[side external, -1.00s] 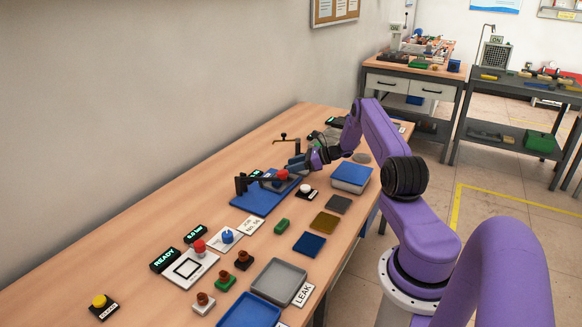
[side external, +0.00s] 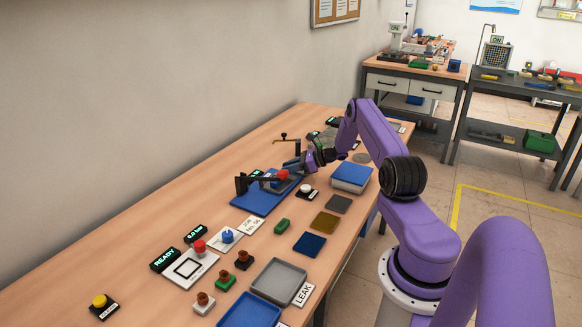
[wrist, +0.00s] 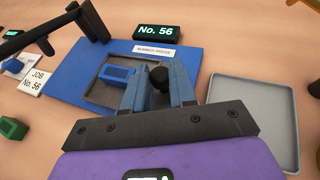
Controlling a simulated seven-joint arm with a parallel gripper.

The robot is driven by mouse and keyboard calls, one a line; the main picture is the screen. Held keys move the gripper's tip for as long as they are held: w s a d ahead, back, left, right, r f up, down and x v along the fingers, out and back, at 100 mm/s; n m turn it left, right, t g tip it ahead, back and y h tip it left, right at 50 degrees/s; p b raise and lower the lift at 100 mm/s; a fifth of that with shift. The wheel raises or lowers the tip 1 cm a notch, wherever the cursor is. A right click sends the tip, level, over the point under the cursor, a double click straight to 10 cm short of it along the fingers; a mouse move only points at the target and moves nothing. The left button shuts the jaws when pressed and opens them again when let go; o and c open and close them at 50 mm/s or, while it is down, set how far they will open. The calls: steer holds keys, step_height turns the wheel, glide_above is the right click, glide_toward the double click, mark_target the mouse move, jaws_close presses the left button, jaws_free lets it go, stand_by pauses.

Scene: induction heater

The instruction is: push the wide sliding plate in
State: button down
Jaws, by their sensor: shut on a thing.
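The wide sliding plate (wrist: 100,98) is a dark grey flat plate on a blue base (wrist: 68,82) in the wrist view. A blue block (wrist: 117,74) with a hollow lies on it. A black knob (wrist: 159,77) stands at the plate's right side. My gripper (wrist: 159,88) is shut on this knob, with one blue finger on each side. In the side view my gripper (side external: 297,166) is at the right part of the blue base (side external: 252,200).
A black overhead arm (wrist: 40,32) with a post (wrist: 90,22) stands on the base's left. A display reading No. 56 (wrist: 159,33) is behind. A grey tray (wrist: 262,92) lies right of the base. A red knob (side external: 283,174) and a white button (side external: 306,188) are close by.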

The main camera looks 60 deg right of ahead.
mark_target(277, 189)
steer(key=a, duration=1)
steer(key=shift+a, duration=0.2)
steer(key=c, duration=0.9)
jaws_free()
steer(key=shift+a, duration=0.1)
steer(key=shift+c, duration=0.2)
steer(key=shift+s, duration=0.1)
steer(key=shift+s+d+r, duration=0.1)
steer(key=shift+s+d, duration=0.05)
steer(key=shift+d, duration=0.15)
steer(key=v, duration=1.7)
